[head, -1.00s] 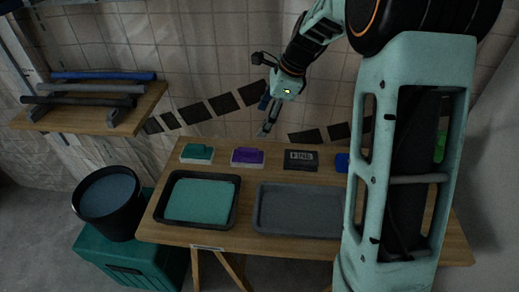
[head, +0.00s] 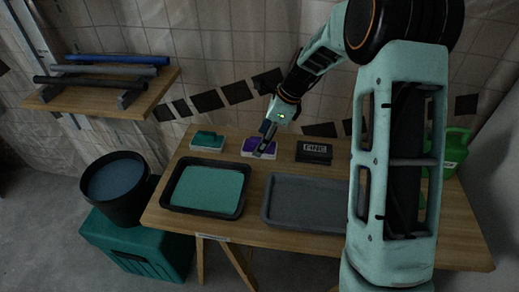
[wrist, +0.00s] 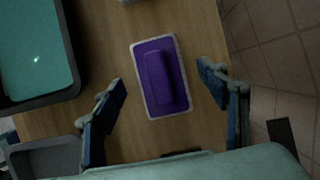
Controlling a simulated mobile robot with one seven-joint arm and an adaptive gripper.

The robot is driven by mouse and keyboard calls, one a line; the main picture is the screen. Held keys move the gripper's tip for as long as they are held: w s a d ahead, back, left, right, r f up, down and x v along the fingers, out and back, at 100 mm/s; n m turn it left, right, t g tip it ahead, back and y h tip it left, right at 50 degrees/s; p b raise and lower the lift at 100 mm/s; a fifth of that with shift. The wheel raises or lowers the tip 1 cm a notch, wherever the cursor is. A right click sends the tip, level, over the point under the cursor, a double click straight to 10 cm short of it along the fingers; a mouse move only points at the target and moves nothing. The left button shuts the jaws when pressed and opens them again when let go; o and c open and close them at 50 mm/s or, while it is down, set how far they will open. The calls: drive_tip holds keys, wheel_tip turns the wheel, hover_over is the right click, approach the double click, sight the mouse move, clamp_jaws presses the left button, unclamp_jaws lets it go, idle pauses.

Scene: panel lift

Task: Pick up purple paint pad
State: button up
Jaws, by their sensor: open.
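The purple paint pad (head: 249,146) lies on the wooden table (head: 262,176), toward its back edge. In the wrist view the pad (wrist: 176,92) shows whole, with a raised purple handle and a pale border. My gripper (head: 265,150) is just above the pad and hides part of it in the head view. In the wrist view my gripper (wrist: 162,82) is open, with one fingertip on each side of the pad, apart from it, and nothing between them.
A teal pad (head: 207,142) lies left of the purple pad, and a dark pad (head: 313,152) lies right. In front are a tray of teal paint (head: 242,207) and an empty grey tray (head: 300,222). A tiled wall (head: 215,60) rises behind the table.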

drive_tip(key=shift+x, duration=0.95)
drive_tip(key=shift+r, duration=0.1)
drive_tip(key=c, duration=1.2)
drive_tip(key=shift+c, duration=0.2)
drive_tip(key=shift+r, duration=0.5)
wheel_tip(320, 180, up, 3)
drive_tip(key=shift+w+f+p, duration=0.1)
drive_tip(key=shift+f+p, duration=0.1)
drive_tip(key=shift+p, duration=0.5)
drive_tip(key=s+d+r+p, duration=0.2)
drive_tip(key=s+d+r, duration=0.4)
drive_tip(key=s+r, duration=0.3)
drive_tip(key=shift+s+r, duration=0.2)
drive_tip(key=shift+s, duration=1.7)
